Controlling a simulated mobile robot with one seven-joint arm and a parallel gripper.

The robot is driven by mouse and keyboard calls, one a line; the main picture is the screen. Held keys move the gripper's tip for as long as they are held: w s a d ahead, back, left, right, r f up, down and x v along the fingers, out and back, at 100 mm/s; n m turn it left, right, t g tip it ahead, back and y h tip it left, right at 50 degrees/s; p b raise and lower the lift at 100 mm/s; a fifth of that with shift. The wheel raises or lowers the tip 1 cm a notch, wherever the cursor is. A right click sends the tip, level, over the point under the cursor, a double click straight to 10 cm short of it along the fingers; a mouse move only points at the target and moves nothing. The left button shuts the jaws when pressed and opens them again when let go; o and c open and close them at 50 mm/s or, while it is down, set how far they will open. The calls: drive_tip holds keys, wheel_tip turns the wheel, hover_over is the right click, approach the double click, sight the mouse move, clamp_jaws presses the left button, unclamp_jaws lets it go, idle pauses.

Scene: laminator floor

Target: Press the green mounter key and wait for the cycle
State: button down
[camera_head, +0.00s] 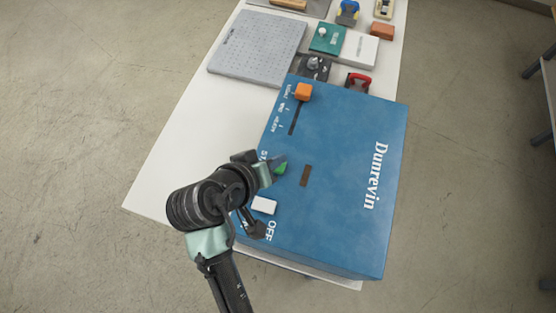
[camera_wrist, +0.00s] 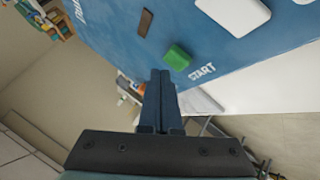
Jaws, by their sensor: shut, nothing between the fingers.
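The blue mounter (camera_head: 340,190), marked "Dunrevin", stands on the white table. Its green key (camera_head: 280,168) is on the top face, partly hidden by my gripper in the head view. In the wrist view the green key (camera_wrist: 177,57) shows whole, with "START" printed beside it. My gripper (camera_head: 274,162) is shut and empty, with its fingertips close to the green key. In the wrist view the fingertips (camera_wrist: 160,74) appear just beside and below the key. I cannot tell whether they touch it.
A white key (camera_head: 264,205) by "OFF" and an orange slider knob (camera_head: 303,91) are on the same panel, with a dark slot (camera_head: 305,176) between. A grey board (camera_head: 257,47) and a red-handled item (camera_head: 358,82) lie behind. The table (camera_head: 165,165) is bare at left.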

drive_tip(key=shift+f, duration=0.1)
drive_tip(key=shift+f, duration=0.35)
drive_tip(key=shift+f+b, duration=0.4)
drive_tip(key=shift+f, duration=0.15)
idle(0.6)
drive_tip(key=shift+r, duration=0.1)
drive_tip(key=shift+r+p, duration=0.85)
drive_tip(key=shift+p, duration=0.15)
drive_tip(key=shift+r, duration=0.1)
wheel_tip(320, 180, up, 5)
drive_tip(key=p, duration=0.5)
idle(0.6)
